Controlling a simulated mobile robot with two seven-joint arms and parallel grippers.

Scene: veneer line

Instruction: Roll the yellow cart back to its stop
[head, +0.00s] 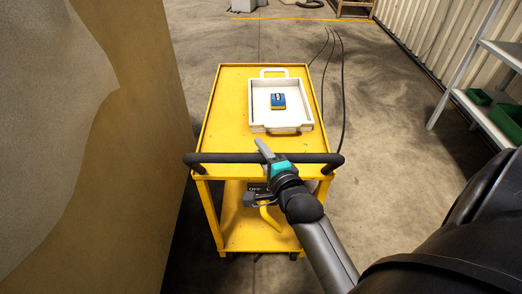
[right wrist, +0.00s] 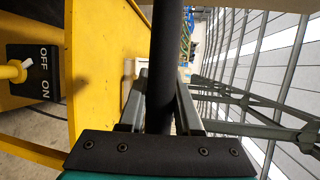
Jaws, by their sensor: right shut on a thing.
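The yellow cart (head: 226,112) stands in the middle of the head view, its black push handle (head: 225,158) toward me. My right gripper (head: 266,154) is shut on this handle, right of its middle. In the right wrist view the handle (right wrist: 164,60) passes between the two fingers of my right gripper (right wrist: 161,98). Below the handle is a black plate (right wrist: 35,75) marked OFF and ON, with a yellow lever (head: 267,218) beside it; I cannot tell its setting. I cannot make out the stop. My left gripper is not in view.
A white tray (head: 258,127) on the cart top holds a small blue and yellow box (head: 278,101). A large brown panel (head: 130,130) stands close at the left. Dark cables (head: 342,80) lie on the floor beyond the cart. A shelf with green bins (head: 508,122) stands right.

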